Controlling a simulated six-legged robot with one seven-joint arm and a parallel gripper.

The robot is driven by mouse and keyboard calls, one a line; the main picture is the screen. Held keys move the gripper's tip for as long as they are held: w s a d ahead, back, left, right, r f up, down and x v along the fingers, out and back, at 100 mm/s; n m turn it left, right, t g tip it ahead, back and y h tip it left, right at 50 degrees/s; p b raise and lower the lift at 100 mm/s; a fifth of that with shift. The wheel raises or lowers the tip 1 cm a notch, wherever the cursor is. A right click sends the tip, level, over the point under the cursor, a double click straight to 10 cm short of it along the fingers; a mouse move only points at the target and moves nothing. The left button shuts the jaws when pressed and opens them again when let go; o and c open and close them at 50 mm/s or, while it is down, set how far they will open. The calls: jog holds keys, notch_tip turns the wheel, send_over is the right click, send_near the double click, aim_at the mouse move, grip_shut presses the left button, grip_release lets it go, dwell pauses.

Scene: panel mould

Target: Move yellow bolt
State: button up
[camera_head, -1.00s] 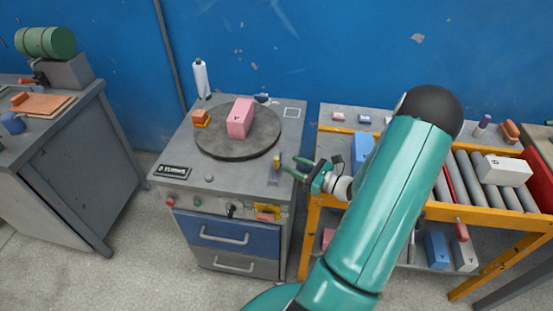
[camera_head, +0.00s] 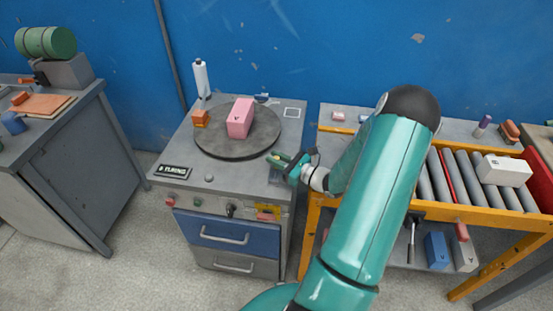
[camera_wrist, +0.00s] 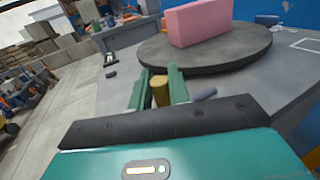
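The yellow bolt (camera_wrist: 160,91) stands between the two green fingers of my gripper (camera_wrist: 159,80) in the wrist view. The fingers are close on both sides of it, and its lower part is hidden. In the head view my gripper (camera_head: 279,159) is over the right front of the grey workbench top, right beside the round dark plate. The bolt is largely covered by the fingers there.
A pink block (camera_head: 240,119) lies on the dark round plate (camera_head: 216,150). A yellow-framed rack (camera_head: 470,214) with grey rollers and a white box (camera_head: 503,170) is at the right.

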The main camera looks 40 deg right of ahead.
aim_at(276, 179)
jog(key=shift+s+a+f, duration=0.1)
jog(key=shift+s+a, duration=0.6)
jog(key=shift+a, duration=0.2)
jog(key=shift+s+a, duration=0.65)
jog(key=shift+a, duration=0.25)
grip_shut()
jog(key=o, duration=0.8)
grip_release()
jog(key=shift+s, duration=0.1)
jog(key=shift+o, duration=0.2)
jog(key=shift+s+d, duration=0.2)
jog(key=v, duration=1.3)
